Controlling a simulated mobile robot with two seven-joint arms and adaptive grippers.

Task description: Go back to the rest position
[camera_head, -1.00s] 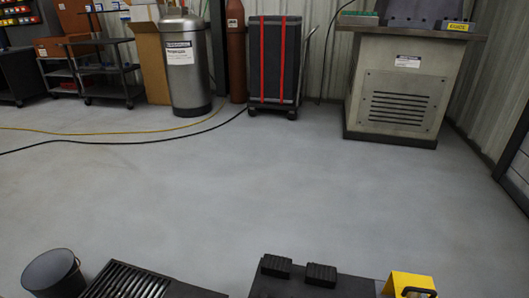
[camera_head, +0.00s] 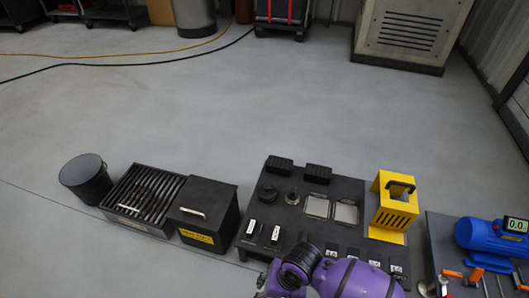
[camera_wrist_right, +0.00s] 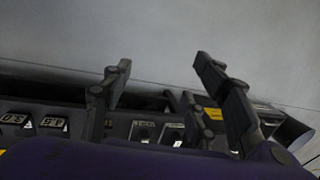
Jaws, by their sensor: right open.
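My right gripper (camera_wrist_right: 161,68) shows in the right wrist view with its two dark fingers spread apart and nothing between them. Part of my purple right arm (camera_head: 350,281) shows at the bottom of the head view, in front of a black panel (camera_head: 259,213). The right fingertips cannot be made out in the head view. My left gripper and left arm are in neither view.
The black panel carries blocks, knobs and labelled parts. A yellow housing (camera_head: 395,204) stands at its right, with a blue motor (camera_head: 487,236) and loose tools beyond. A black box (camera_head: 205,205), slatted tray (camera_head: 142,193) and bucket (camera_head: 86,180) are at left. Open floor (camera_head: 240,110) lies behind.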

